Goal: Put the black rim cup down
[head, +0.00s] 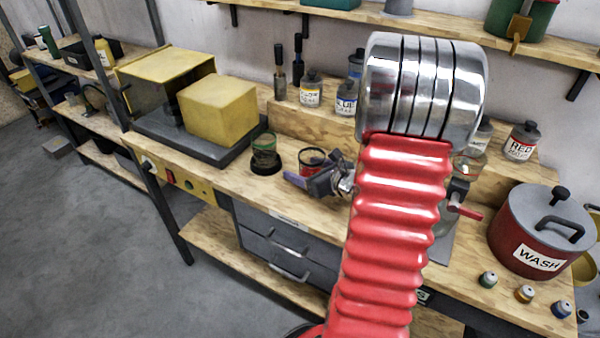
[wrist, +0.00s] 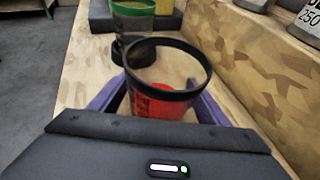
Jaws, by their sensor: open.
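The black rim cup (wrist: 160,106) is clear with a black rim and red on its lower part. It appears upright on the wooden bench between the two purple fingers of my gripper (wrist: 158,92). The fingers are open, one on each side of the cup. The cup's base is hidden in the wrist view. In the head view the cup (head: 311,157) shows just beyond my gripper (head: 318,181), which partly covers it.
A green-rimmed cup (head: 264,148) stands in a black holder to the left, and also shows in the wrist view (wrist: 132,22). A yellow block (head: 218,110) on a dark base is further left. Paint bottles (head: 311,92) line the raised shelf behind. A red WASH pot (head: 540,235) stands right.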

